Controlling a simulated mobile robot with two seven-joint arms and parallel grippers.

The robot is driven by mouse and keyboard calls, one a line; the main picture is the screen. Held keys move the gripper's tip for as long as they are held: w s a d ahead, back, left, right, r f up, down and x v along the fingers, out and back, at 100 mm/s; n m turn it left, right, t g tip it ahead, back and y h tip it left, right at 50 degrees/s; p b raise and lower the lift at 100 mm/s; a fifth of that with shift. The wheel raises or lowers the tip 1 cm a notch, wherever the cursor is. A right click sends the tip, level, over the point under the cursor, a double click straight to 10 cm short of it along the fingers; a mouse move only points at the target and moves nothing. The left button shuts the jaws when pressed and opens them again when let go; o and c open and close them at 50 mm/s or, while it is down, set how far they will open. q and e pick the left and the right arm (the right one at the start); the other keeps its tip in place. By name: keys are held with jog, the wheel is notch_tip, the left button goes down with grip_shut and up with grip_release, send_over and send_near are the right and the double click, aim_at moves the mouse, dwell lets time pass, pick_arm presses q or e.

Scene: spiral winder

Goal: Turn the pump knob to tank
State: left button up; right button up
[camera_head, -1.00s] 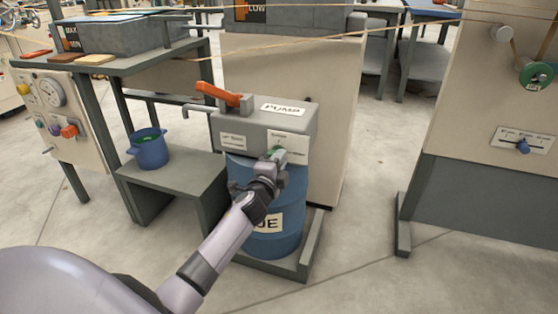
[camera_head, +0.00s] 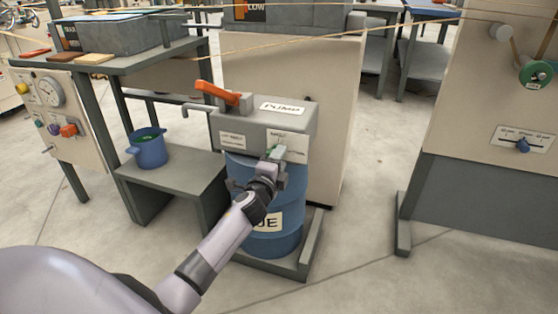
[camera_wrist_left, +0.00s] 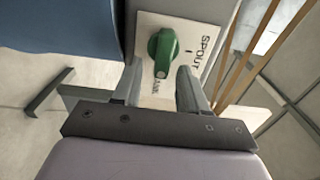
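The green pump knob (camera_wrist_left: 163,52) sits on a white plate (camera_wrist_left: 195,30) marked SPOUT at the right in the left wrist view. A second word below the knob is partly hidden and hard to read. The knob (camera_head: 272,150) also shows on the grey pump box (camera_head: 235,125), mostly covered by my gripper. My left gripper (camera_wrist_left: 160,75) is open, its two fingers apart. The fingertips lie just short of the knob or at its lower edge, one to each side; I see no clear contact. My left gripper (camera_head: 274,160) also shows in the head view. My right gripper is out of view.
The pump box with its orange handle (camera_head: 217,93) stands on a blue barrel (camera_head: 285,225). A blue pot (camera_head: 149,152) stands on a low grey table (camera_head: 172,178) to the left. A grey-based panel (camera_head: 480,200) stands to the right, with clear floor between.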

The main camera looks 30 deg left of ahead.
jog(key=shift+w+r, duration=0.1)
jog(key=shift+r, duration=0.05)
pick_arm(q)
jog(key=p+v, duration=0.2)
jog(key=v, duration=0.5)
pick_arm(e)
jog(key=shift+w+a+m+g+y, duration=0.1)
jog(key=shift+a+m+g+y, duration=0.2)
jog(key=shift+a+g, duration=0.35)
pick_arm(q)
jog(key=shift+s, duration=0.1)
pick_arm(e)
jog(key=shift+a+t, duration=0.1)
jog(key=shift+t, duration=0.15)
pick_arm(q)
jog(key=shift+d, duration=0.15)
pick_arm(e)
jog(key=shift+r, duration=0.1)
